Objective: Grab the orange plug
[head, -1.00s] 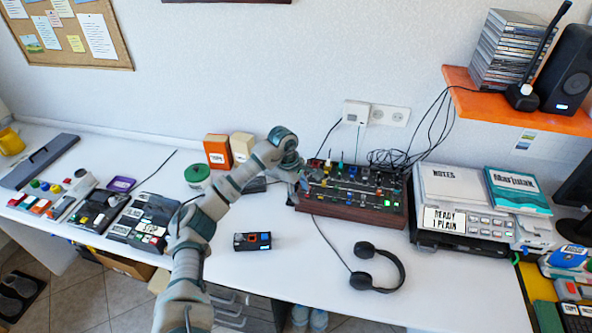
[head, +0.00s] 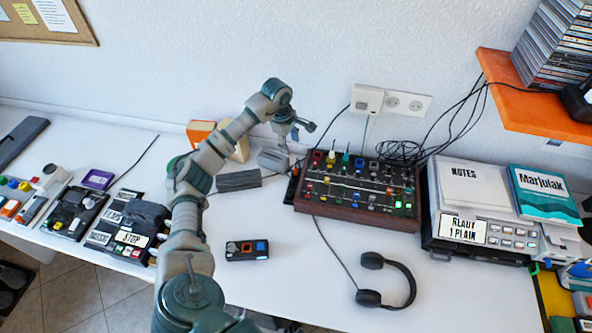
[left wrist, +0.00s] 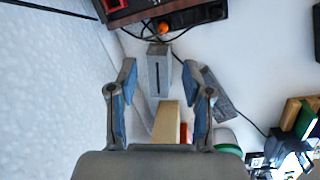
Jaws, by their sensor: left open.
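The orange plug (left wrist: 162,28) shows in the left wrist view as a small round orange thing at the top, beside a black strip (left wrist: 192,14) with dark cables. In the head view a small orange spot (head: 296,171) shows at the left end of the mixer, too small to make out well. My left gripper (head: 303,128) is open and empty, raised over the table near the wall, behind and left of the mixer. In the left wrist view its spread fingers (left wrist: 160,78) point toward the plug, with a grey box beyond them. My right gripper is not in view.
The brown mixer (head: 350,213) with knobs stands right of the gripper. A grey box (head: 272,160) stands below it, and orange and cream boxes (head: 201,132) stand left. Cables (head: 405,150) tangle behind the mixer. Headphones (head: 388,280) and a small device (head: 247,250) lie in front.

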